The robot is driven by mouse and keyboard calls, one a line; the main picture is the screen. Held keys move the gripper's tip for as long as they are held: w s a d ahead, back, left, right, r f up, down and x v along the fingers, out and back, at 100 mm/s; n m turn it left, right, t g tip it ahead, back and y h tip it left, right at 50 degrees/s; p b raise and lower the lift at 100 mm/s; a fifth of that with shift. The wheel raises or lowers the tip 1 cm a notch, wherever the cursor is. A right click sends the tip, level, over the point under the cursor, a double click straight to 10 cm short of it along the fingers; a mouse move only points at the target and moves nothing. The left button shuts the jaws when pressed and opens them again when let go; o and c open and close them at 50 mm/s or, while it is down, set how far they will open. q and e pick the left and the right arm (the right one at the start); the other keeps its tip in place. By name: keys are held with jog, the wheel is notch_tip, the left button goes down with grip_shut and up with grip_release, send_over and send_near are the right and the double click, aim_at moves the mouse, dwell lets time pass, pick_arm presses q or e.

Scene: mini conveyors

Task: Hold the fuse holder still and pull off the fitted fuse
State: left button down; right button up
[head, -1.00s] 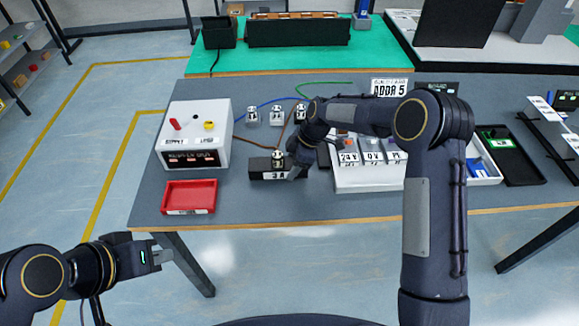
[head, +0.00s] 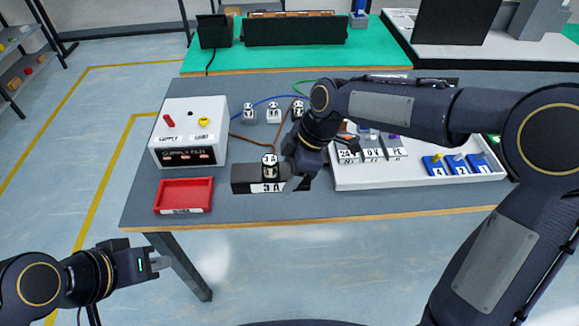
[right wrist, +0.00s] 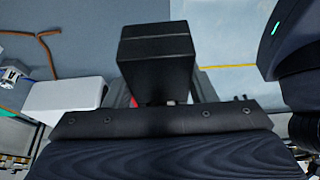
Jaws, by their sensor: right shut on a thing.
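In the right wrist view a black block (right wrist: 157,50), seemingly the holder, fills the middle. Whether the holder touches the table is unclear. My left gripper (head: 163,264) is away from it, low at left in front of the table; its finger gap is unclear.
A red tray (head: 184,195) and a white supply box (head: 188,135) stand left of the holder. Several small labelled blocks (head: 273,113) sit behind it. A white tray (head: 400,182) with labelled parts lies to the right, partly under my right arm.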

dwell(0.4)
